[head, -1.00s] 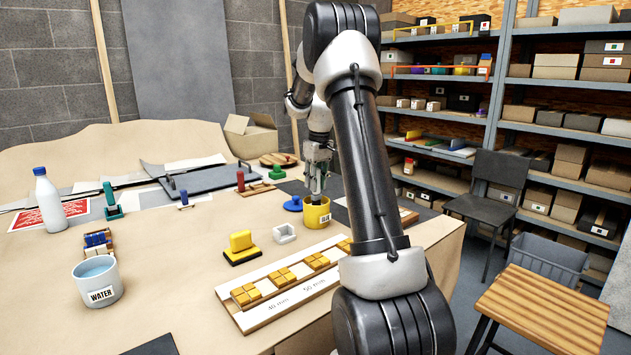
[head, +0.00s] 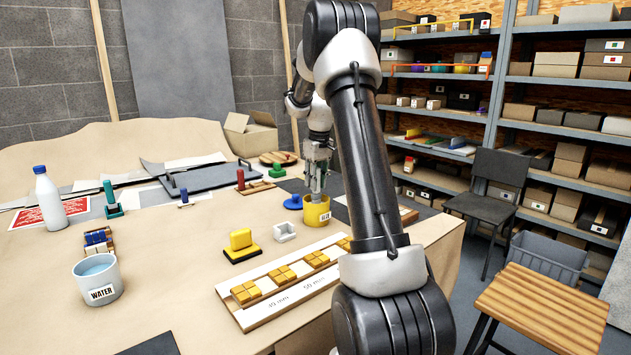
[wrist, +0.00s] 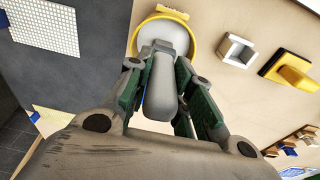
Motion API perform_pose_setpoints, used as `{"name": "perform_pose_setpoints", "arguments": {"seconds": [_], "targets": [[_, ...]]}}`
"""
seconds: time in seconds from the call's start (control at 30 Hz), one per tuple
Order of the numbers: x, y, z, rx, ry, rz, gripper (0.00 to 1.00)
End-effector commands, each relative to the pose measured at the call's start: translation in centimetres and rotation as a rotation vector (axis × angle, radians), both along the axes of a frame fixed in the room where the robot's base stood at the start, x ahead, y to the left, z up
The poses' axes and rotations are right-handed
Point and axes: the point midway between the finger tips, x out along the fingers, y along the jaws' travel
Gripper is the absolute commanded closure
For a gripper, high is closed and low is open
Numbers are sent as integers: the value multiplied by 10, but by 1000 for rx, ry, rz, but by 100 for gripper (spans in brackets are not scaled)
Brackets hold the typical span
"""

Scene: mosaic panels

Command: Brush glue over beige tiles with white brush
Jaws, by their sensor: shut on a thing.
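My gripper (head: 317,172) is shut on the pale grey-white handle of the white brush (wrist: 160,85). The brush points down into the yellow glue pot (head: 317,214), which also shows in the wrist view (wrist: 192,48) with whitish glue inside. The bristles are hidden, so I cannot tell how deep they are. A white gridded tile panel (wrist: 45,28) lies on a dark mat in the wrist view. I cannot make out clearly which tiles are the beige ones.
A blue lid (head: 293,202) lies just left of the pot. A white square frame (head: 285,232) and a yellow block-handled tool (head: 241,246) stand nearby. A water cup (head: 98,280) and a white bottle (head: 49,198) stand left.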

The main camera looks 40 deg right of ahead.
Motion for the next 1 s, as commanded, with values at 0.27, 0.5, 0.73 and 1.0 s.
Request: {"name": "perform_pose_setpoints", "arguments": {"seconds": [0.27, 0.5, 0.73, 1.0], "targets": [[0, 0, 1, 2, 2, 0, 100], [0, 0, 22, 1, 1, 0, 100], [0, 0, 42, 0, 0, -1, 100], [0, 0, 65, 0, 0, -1, 100]]}}
